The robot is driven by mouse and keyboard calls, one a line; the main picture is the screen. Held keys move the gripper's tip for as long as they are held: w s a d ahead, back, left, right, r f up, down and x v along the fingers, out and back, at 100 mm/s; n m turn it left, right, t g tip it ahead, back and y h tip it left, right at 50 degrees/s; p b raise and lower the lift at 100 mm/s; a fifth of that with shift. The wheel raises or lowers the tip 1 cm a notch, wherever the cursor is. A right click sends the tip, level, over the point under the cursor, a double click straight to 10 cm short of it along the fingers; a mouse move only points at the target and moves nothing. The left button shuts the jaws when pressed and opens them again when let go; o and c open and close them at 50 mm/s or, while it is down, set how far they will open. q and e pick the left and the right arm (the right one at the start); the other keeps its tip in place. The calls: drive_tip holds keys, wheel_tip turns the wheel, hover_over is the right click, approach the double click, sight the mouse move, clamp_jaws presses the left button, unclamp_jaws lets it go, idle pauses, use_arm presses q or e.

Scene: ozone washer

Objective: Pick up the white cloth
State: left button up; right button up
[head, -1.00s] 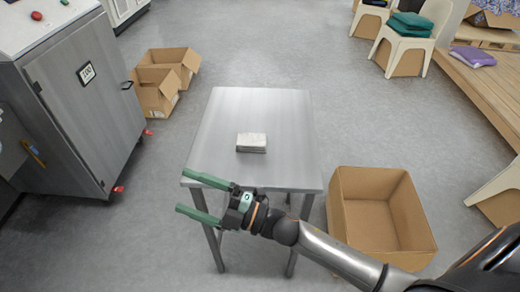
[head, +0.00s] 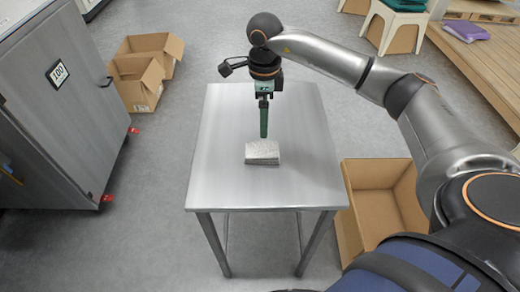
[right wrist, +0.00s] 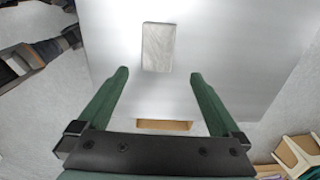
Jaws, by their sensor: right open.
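The white cloth (head: 262,153) is a small folded, greyish-white block lying flat on the metal table (head: 225,185). In the right wrist view the cloth (right wrist: 158,47) lies beyond and between the fingertips, not touching them. My right gripper (head: 264,135) is open and empty, pointing down above the table just behind the cloth. Its two green fingers (right wrist: 158,72) are spread wider than the cloth.
An open cardboard box (head: 372,180) stands right of the table, partly behind my right arm. Open boxes (head: 140,75) sit on the floor at back left, beside a grey metal cabinet (head: 75,105). Chairs (head: 395,25) and a wooden platform (head: 485,60) are at back right. The tabletop around the cloth is clear.

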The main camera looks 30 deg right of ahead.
sight(262, 149)
drive_tip(key=f, duration=0.4)
drive_tip(key=f+p, duration=0.1)
drive_tip(key=f, duration=0.6)
drive_tip(key=shift+s+a+f, duration=0.2)
drive_tip(key=shift+a+f, duration=0.05)
drive_tip(key=shift+f, duration=0.15)
drive_tip(key=shift+c, duration=0.4)
drive_tip(key=c, duration=1.1)
drive_tip(key=shift+r, duration=0.15)
